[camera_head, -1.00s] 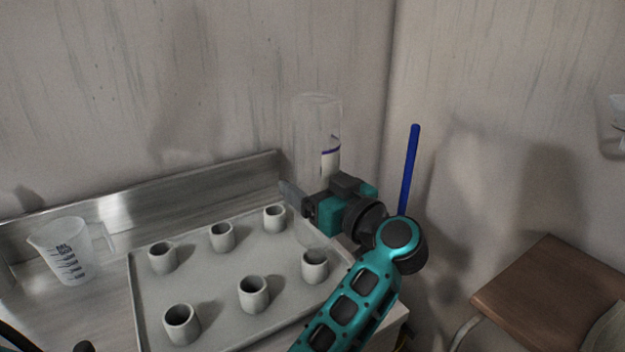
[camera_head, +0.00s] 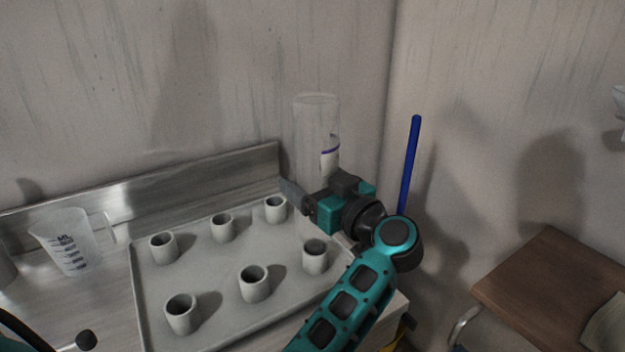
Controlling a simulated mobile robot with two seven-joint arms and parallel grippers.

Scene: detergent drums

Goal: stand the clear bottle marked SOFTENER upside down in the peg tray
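The clear bottle (camera_head: 317,118) stands upright in the picture at the back right of the peg tray, its broad flat end up. A purple-edged label shows low on its right side; I cannot read it. My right gripper (camera_head: 303,197) is across the bottle's lower part and appears shut on it. The bottle's lower end is mostly hidden behind the gripper, so I cannot tell whether it touches the tray. The grey peg tray (camera_head: 215,275) holds several short hollow pegs, all bare where visible.
A clear measuring jug (camera_head: 68,245) stands left of the tray. A metal backsplash (camera_head: 150,190) runs behind the tray. A blue rod (camera_head: 410,160) rises right of my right wrist. A brown wooden surface (camera_head: 555,280) is at the far right.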

